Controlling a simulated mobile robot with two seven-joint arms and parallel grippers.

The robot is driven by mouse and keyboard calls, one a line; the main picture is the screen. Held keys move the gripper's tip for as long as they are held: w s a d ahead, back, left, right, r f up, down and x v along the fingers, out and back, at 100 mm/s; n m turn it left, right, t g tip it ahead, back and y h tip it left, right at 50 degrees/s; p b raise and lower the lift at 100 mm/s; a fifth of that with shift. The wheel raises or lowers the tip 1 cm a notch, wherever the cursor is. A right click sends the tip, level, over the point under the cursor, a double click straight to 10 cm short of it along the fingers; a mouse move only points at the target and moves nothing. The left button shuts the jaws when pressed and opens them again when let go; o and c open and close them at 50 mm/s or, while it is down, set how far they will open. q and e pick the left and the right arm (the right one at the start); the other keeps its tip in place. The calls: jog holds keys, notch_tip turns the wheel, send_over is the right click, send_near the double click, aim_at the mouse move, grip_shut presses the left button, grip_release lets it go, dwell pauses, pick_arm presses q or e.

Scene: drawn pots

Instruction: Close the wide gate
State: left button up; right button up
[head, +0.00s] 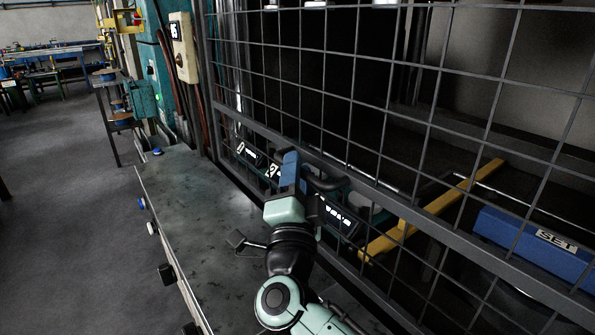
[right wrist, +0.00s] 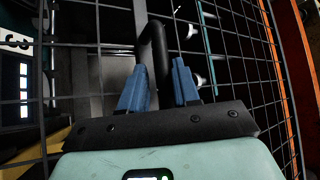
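The wide gate (head: 480,253) is a dark metal frame with wire mesh, filling the right of the head view. Its mesh also spans the right wrist view (right wrist: 85,45). My right gripper (head: 290,168) is at the gate's lower rail. In the right wrist view its blue fingers (right wrist: 160,80) are apart, with the handle's near end between or just beyond them. Contact is not clear. My left gripper is out of view.
Behind the mesh lie a yellow bar (head: 435,208) and a blue block (head: 535,243) marked SET. A grey bench top (head: 190,200) runs along the front of the gate. Left of it the floor (head: 70,220) is open. A control box (head: 183,48) hangs beside the gate.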

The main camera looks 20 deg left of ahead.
jog(key=shift+f, duration=0.15)
jog(key=v, duration=1.3)
jog(key=shift+s, duration=0.2)
